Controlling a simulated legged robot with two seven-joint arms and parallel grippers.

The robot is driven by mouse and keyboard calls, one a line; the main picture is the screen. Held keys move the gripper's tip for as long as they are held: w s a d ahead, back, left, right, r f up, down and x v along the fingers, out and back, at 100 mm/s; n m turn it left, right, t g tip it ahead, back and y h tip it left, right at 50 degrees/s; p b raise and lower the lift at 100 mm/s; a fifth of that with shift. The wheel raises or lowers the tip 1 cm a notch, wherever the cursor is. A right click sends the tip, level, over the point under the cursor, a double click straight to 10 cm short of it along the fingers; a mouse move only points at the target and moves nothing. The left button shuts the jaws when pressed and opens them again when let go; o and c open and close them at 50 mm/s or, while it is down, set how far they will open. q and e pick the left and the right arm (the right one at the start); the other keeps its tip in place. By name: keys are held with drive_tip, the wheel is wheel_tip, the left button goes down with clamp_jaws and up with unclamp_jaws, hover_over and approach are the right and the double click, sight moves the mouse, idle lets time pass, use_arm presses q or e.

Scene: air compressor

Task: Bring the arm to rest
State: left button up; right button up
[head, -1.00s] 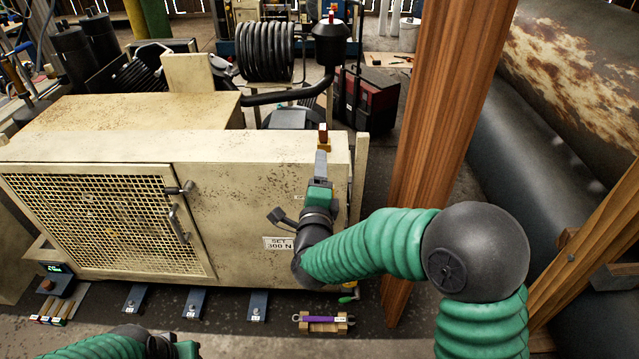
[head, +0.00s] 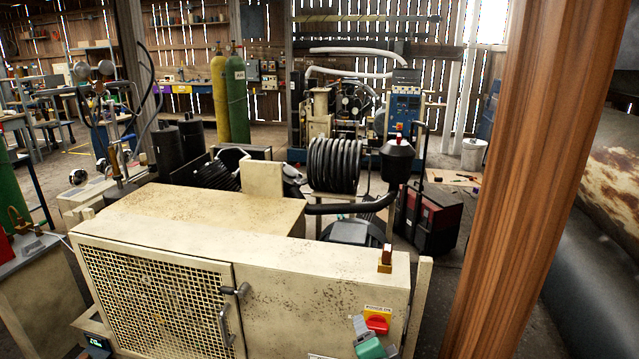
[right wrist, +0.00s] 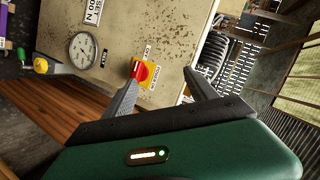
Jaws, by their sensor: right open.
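The air compressor is a beige, rust-specked cabinet (head: 300,285) with a mesh door (head: 150,300) and handles on its front. A red rotary switch on a yellow plate (head: 377,319) sits at the right of its front. My right gripper (head: 360,328) is at the bottom of the head view, partly cut off, close to the switch. In the right wrist view the same red switch (right wrist: 141,71) shows near the left fingertip; my right gripper (right wrist: 158,80) has its fingers spread with nothing between them. I cannot tell whether a finger touches the switch. My left gripper is not in view.
A wooden post (head: 530,180) rises right of the cabinet, with a large rusty tank (head: 610,220) beyond it. A black coiled hose (head: 335,165) and a red-black case (head: 428,215) stand behind. A gauge (right wrist: 82,49) and a yellow knob (right wrist: 40,66) show in the right wrist view.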

drive_tip(key=s+d+f+n+g, duration=0.4)
drive_tip(key=s+f+n+g, duration=0.15)
drive_tip(key=s, duration=0.55)
drive_tip(key=s+d+f+n+g, duration=0.35)
drive_tip(key=s+f+n, duration=0.2)
drive_tip(key=s, duration=0.55)
wheel_tip(320, 180, up, 16)
drive_tip(key=s+n+g+p, duration=0.1)
drive_tip(key=s+p, duration=0.1)
drive_tip(key=p, duration=1.4)
drive_tip(key=shift+s+n+g, duration=0.3)
drive_tip(key=shift+g, duration=0.1)
drive_tip(key=shift+o, duration=0.3)
drive_tip(key=shift+d+f, duration=0.1)
